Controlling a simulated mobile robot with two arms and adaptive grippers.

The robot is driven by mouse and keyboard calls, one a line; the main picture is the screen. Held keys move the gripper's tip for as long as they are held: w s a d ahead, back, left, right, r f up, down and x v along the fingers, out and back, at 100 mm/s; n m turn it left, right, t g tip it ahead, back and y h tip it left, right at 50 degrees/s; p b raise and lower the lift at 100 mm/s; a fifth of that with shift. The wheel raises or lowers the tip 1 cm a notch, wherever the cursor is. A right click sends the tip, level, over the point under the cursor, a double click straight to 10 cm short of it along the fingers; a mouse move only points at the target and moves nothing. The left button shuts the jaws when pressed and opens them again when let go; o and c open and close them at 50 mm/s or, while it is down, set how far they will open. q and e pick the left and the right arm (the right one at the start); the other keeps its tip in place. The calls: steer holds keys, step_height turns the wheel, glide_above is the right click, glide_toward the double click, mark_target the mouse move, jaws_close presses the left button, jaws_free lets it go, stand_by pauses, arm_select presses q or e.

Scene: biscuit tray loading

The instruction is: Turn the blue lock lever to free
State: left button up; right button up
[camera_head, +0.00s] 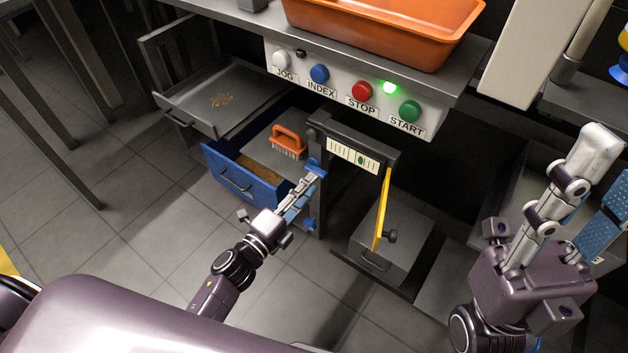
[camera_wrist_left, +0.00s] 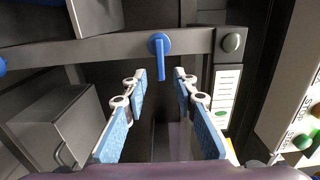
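The blue lock lever (camera_wrist_left: 159,58) has a round hub on a dark grey bar, and its handle hangs straight down in the left wrist view. In the head view the blue lever (camera_head: 315,168) is at the post right of the open blue drawer, partly hidden by my left gripper (camera_head: 300,194). My left gripper (camera_wrist_left: 160,92) is open, one finger on each side of the lever's line. The handle is beyond the fingertips, with no visible contact. My right gripper (camera_head: 598,180) is open and empty at the right, far from the lever.
The blue drawer (camera_head: 240,180) stands open below an open grey drawer (camera_head: 205,120) with crumbs. An orange brush (camera_head: 288,141) lies nearby. A gauge strip (camera_head: 353,156) and a yellow panel (camera_head: 382,210) are right of the lever. Another blue knob (camera_head: 309,224) sits lower.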

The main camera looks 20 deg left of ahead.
arm_select(q)
steer(key=v, duration=0.9)
